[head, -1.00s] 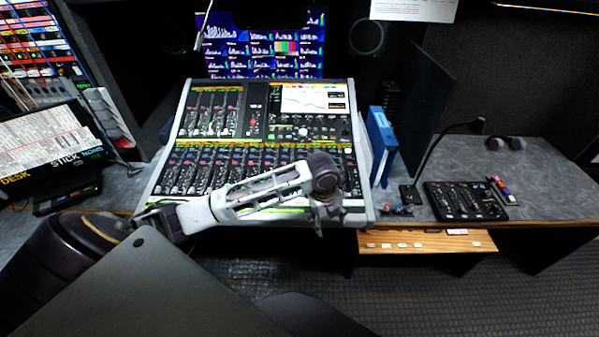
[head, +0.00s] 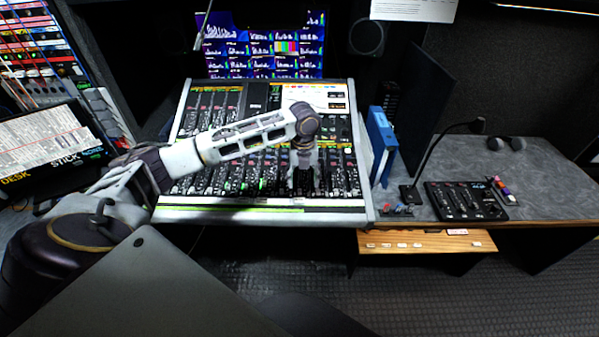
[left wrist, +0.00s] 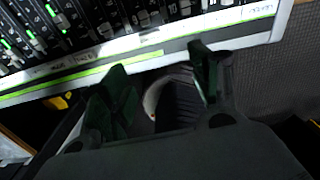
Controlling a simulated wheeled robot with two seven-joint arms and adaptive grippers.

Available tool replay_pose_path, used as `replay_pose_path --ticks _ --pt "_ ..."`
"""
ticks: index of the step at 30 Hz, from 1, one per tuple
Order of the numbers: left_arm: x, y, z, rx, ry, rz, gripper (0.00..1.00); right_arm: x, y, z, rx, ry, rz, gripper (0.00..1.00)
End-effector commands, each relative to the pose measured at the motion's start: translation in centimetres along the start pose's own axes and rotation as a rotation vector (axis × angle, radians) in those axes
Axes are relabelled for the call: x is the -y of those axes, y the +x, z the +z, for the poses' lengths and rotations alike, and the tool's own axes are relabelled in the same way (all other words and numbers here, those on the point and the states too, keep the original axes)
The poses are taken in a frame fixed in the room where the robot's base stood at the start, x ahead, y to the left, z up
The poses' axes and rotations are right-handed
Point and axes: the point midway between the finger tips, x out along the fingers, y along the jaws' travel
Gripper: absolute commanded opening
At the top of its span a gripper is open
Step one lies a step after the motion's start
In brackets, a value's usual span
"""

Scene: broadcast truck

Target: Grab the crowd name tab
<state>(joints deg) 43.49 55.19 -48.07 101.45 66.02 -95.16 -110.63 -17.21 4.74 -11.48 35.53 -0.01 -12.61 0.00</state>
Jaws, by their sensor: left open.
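Several small white tabs (head: 402,245) lie on the wooden pull-out shelf (head: 440,240) right of the console; their lettering is too small to read, so I cannot tell which is the crowd tab. My left gripper (head: 305,188) is open over the front part of the mixing console (head: 170,213), left of the shelf. In the left wrist view its two green-padded fingers (left wrist: 160,62) stand apart with nothing gripped between them. Pale labels with handwriting (left wrist: 262,9) show along the console's front strip. My right gripper is not in view.
A small black control panel (head: 465,201) with a gooseneck microphone (head: 432,155) stands on the grey desk, with coloured pens (head: 502,190) beside it. A blue binder (head: 380,145) stands right of the console.

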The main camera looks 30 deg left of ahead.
Motion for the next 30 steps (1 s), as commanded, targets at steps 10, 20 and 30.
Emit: replay_pose_path --ticks 10,20,30 --pt "-1.3 -1.2 1.5 -0.006 0.040 0.008 0.62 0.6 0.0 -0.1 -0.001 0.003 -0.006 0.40" --pt "-1.2 -1.2 1.5 -0.006 0.040 0.008 0.62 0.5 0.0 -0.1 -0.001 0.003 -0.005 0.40" --pt "-1.2 0.4 1.5 -0.007 0.040 0.008 0.62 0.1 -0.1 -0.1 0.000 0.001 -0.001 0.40"
